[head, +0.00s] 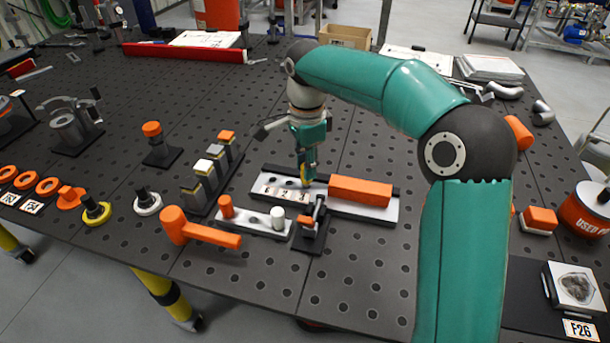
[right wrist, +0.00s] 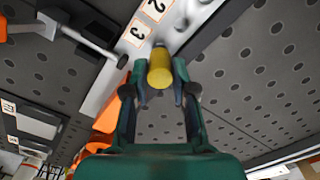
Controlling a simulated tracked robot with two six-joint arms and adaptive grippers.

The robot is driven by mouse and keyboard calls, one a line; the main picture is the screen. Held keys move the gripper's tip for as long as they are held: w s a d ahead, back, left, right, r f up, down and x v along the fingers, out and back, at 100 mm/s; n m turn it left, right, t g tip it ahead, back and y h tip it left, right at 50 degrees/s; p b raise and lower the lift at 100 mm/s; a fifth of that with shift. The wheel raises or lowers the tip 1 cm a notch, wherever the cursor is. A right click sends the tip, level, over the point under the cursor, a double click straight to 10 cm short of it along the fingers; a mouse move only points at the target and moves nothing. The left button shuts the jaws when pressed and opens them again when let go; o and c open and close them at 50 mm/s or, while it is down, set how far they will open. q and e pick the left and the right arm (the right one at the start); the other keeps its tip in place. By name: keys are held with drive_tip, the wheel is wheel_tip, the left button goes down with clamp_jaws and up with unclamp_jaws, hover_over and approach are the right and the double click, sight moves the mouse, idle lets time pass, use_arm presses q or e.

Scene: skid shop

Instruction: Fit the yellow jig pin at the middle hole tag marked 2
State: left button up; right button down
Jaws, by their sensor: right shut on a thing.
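The light jig plate (head: 382,211) lies mid-table with number tags along its left part. The tag marked 2 (head: 287,193) is between the other tags; in the right wrist view tag 2 (right wrist: 155,8) and tag 3 (right wrist: 137,31) show at the top. My right gripper (head: 305,178) points down over the plate's tagged end. It is shut on the yellow jig pin (right wrist: 161,68), seen between the fingers in the right wrist view. The pin's far end is near the plate by the tags; whether it is in a hole cannot be told. My left gripper is out of view.
An orange block (head: 360,190) sits on the plate's right part. A toggle clamp (head: 313,225) stands at its front edge. A smaller plate with an orange and a white pin (head: 278,218) and an orange mallet (head: 200,232) lie nearby.

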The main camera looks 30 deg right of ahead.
drive_tip(key=shift+r+p, duration=1.9)
drive_tip(key=shift+r, duration=0.3)
drive_tip(key=shift+f, duration=0.1)
